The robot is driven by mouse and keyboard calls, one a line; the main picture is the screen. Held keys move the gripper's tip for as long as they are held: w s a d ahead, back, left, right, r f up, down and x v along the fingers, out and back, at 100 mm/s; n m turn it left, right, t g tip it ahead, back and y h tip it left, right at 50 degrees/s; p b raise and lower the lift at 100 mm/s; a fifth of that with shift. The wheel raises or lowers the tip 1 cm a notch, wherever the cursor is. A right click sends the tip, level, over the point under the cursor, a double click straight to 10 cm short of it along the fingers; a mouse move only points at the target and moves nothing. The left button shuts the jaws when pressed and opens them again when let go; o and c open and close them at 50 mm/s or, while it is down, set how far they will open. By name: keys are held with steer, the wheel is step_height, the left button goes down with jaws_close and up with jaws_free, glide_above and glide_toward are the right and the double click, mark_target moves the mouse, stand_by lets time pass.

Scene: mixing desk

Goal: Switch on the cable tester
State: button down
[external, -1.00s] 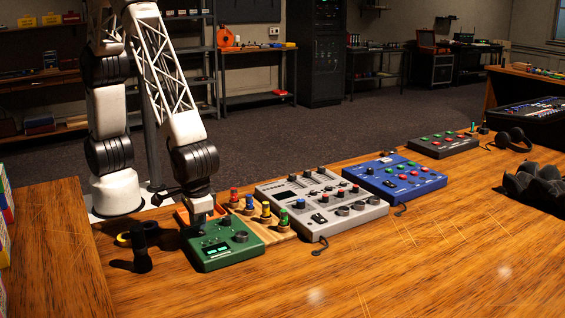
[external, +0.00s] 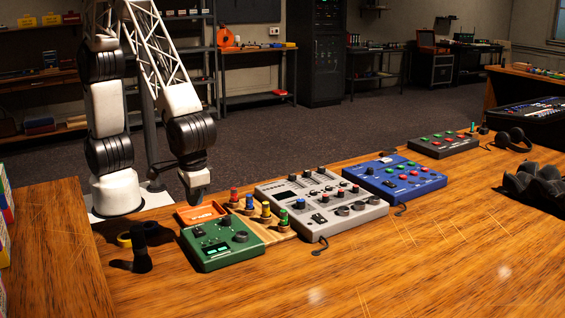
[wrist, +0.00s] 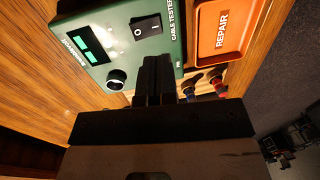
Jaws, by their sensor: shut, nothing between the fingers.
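The cable tester (external: 222,258) is a green box at the near left of the desk. In the wrist view its panel (wrist: 174,48) shows the label "CABLE TESTER", a black rocker switch (wrist: 146,25) marked O and I, a dark knob (wrist: 117,80) and a display (wrist: 86,43) lit green. I cannot tell which side of the rocker is pressed. My gripper (external: 198,200) is shut and empty, above the far edge of the tester. In the wrist view my closed fingers (wrist: 157,70) hang over the panel's edge, apart from the rocker.
An orange tray (wrist: 220,38) marked "REPAIR" lies beside the tester. A wooden block with coloured plugs (external: 265,215) and a grey mixer (external: 322,202) stand to its right. A blue device (external: 400,178) is farther right. A black upright object (external: 140,250) stands to the left.

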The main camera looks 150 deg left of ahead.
step_height(320, 180, up, 7)
steer(key=shift+s, duration=0.45)
steer(key=shift+r, duration=0.1)
stand_by(0.4)
steer(key=s+d+r+m+t, duration=0.1)
steer(key=s+d+r+m, duration=0.2)
steer(key=s+m, duration=0.3)
steer(key=s+d+r+m+t, duration=0.1)
steer(key=s+d+r+m, duration=0.3)
steer(key=s, duration=0.8)
steer(key=s+d+r+m+t, duration=0.2)
steer(key=s+d+r+m, duration=0.1)
steer(key=s+d+m, duration=0.4)
steer(key=shift+s+r+m, duration=0.35)
steer(key=shift+s+m, duration=0.25)
steer(key=shift+s, duration=0.6)
stand_by(1.4)
